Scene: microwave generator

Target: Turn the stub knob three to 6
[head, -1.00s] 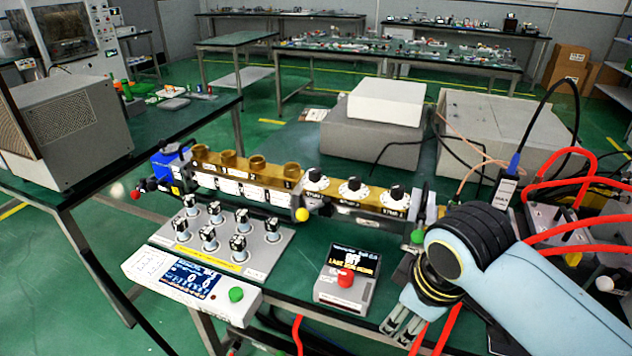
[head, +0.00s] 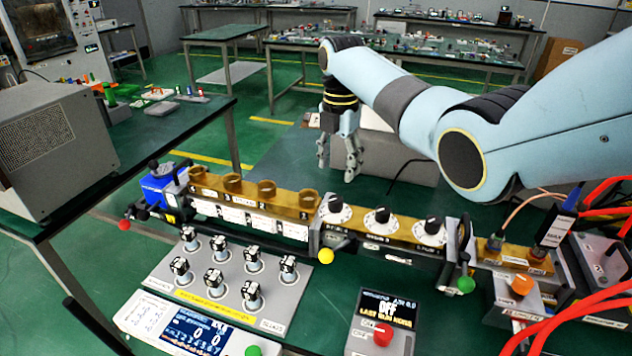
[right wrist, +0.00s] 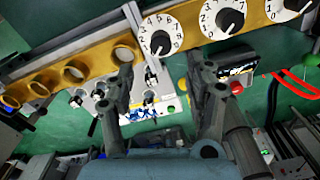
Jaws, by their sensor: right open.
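Three black knobs on white numbered dials sit in a row on the brass bar: a left one (head: 335,204), a middle one (head: 382,215) and a right one (head: 432,226). In the right wrist view the left (right wrist: 160,40), middle (right wrist: 222,18) and right (right wrist: 284,6) dials show along the top. Their labels are too small to tell which is three, and their settings are unclear. My right gripper (head: 337,168) points down, open and empty, above and beyond the left dial. Its spread fingers also show in the right wrist view (right wrist: 160,62). My left gripper is out of view.
Open brass rings (head: 267,189) line the bar's left part. In front stand a panel of small switches (head: 225,285), a box with a red button (head: 383,333) and an orange knob (head: 522,284). Red hoses (head: 590,300) and cables crowd the right.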

